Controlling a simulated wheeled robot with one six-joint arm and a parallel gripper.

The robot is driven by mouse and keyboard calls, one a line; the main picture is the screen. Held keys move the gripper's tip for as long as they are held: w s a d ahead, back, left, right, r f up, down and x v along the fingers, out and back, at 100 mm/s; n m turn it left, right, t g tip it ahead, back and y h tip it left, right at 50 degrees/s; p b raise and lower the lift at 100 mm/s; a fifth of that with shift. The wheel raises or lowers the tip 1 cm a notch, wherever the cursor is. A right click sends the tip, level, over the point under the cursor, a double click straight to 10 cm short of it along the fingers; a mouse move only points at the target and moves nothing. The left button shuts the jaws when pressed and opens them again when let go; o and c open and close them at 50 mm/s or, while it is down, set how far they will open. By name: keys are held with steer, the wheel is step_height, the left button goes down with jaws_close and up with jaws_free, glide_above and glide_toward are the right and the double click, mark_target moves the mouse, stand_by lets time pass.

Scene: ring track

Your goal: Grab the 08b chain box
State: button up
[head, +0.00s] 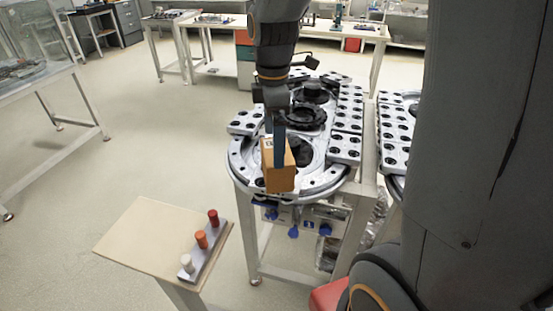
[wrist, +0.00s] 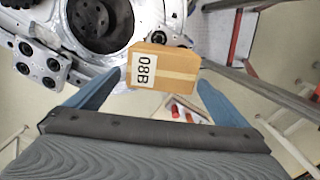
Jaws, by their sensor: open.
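The 08b chain box (head: 279,177) is an orange-brown carton standing at the front edge of the round metal ring track (head: 242,178). In the wrist view the box (wrist: 170,68) shows its white 08B label and a pale tape strip, and it lies between the tips of my two blue fingers. My gripper (head: 275,150) comes down from above at the box; in the wrist view my gripper (wrist: 160,82) is open, with a finger on each side of the box. I cannot tell whether either finger touches it.
A small beige table (head: 150,235) at the lower left holds a rack (head: 205,252) with red, orange and white pieces. Black round parts (head: 300,117) and perforated metal blocks (head: 347,120) sit on the track behind the box. Open floor lies to the left.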

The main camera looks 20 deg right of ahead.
step_height(320, 180, down, 3)
steer(key=shift+r+p, duration=0.1)
steer(key=shift+p, duration=0.2)
steer(key=f, duration=0.1)
steer(key=f+p, duration=0.1)
steer(key=f, duration=0.2)
steer(key=shift+s+d+p, duration=0.3)
steer(key=shift+d+p, duration=0.05)
steer(key=shift+p, duration=0.05)
steer(key=shift+f, duration=0.7)
steer(key=shift+c, duration=0.3)
steer(key=shift+w+r, duration=0.1)
steer(key=c, duration=1.7)
